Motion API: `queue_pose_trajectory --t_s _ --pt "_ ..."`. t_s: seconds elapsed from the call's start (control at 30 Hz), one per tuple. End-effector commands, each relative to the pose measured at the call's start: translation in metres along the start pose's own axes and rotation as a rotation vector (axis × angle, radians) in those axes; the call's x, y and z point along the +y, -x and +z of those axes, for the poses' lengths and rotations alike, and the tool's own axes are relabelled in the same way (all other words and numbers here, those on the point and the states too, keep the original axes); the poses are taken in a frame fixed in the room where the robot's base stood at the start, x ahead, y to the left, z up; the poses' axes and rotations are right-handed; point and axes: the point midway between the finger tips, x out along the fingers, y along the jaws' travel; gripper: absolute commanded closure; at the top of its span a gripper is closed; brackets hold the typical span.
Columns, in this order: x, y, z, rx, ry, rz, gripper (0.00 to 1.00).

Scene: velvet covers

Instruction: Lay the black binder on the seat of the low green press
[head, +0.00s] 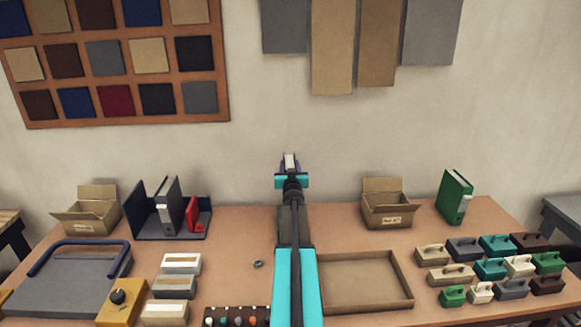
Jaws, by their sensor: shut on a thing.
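My gripper (290,166) is raised in the middle of the head view, in front of the wall and above the back of the bench. It is shut on a small pale-grey thing with dark purplish sides (290,161), mostly hidden by the jaws; I cannot tell what it is. I cannot make out a black binder; a grey binder (168,206) stands in a dark stand at left, and a green binder (455,198) stands at back right. Several small handled blocks stand at right, including a small green one (452,296) and another green one (548,262); which is the low green press is unclear.
An open carton (385,211) stands behind a shallow brown tray (364,282), right of my arm. Another carton (88,215) is at back left. A grey board with a blue bar (70,284), a yellow box (123,303) and pale blocks crowd the left. Bare bench (240,235) shows left of my arm.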

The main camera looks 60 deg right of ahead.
Motion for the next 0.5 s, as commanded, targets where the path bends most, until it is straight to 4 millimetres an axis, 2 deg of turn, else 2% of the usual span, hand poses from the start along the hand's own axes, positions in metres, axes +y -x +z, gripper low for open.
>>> queue_pose_trajectory --t_s 0.5 --pt "0.001 0.000 0.024 0.003 0.000 0.000 1.00"
